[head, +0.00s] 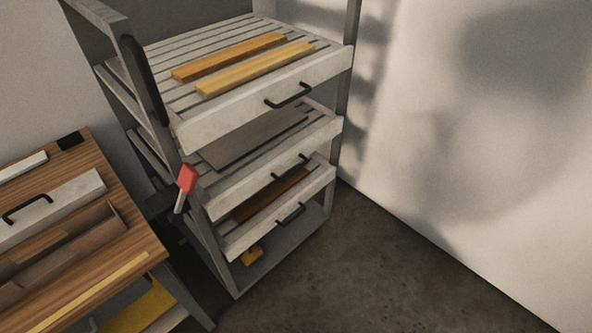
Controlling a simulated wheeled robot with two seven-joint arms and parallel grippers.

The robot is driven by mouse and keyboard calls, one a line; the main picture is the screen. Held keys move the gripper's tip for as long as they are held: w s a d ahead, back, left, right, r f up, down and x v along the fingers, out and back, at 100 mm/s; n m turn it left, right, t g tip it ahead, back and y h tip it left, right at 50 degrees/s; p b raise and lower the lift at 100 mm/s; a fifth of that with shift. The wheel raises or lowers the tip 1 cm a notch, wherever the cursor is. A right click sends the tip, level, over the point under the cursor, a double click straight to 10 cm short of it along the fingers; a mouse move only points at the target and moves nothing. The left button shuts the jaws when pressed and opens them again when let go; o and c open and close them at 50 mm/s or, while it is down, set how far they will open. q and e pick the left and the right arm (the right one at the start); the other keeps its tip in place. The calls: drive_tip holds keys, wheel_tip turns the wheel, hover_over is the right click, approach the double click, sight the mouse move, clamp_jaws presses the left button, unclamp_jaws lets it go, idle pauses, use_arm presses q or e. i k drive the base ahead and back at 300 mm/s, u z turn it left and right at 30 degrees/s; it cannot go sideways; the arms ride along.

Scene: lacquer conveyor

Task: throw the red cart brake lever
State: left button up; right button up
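The cart (207,209) is a grey rack with slatted shelves, standing in the middle of the head view. The brake lever has a red grip (187,179) on a short grey metal arm (180,203). It sits at the cart's front left post, with the red end up and leaning slightly right. Neither of my grippers shows in the head view, and nothing touches the lever.
A wooden workbench (150,244) stands at the left, close to the cart. Drawers with black handles (289,96) face right on the cart. Two wooden strips (255,69) lie on its top shelf. Dark floor (370,270) is clear at the right, before a pale wall (490,180).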

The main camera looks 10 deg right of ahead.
sight(187, 176)
drive_tip(key=z, duration=0.1)
drive_tip(key=k, duration=1)
drive_tip(key=u, duration=1.05)
drive_tip(key=i, duration=1)
drive_tip(key=u, duration=0.1)
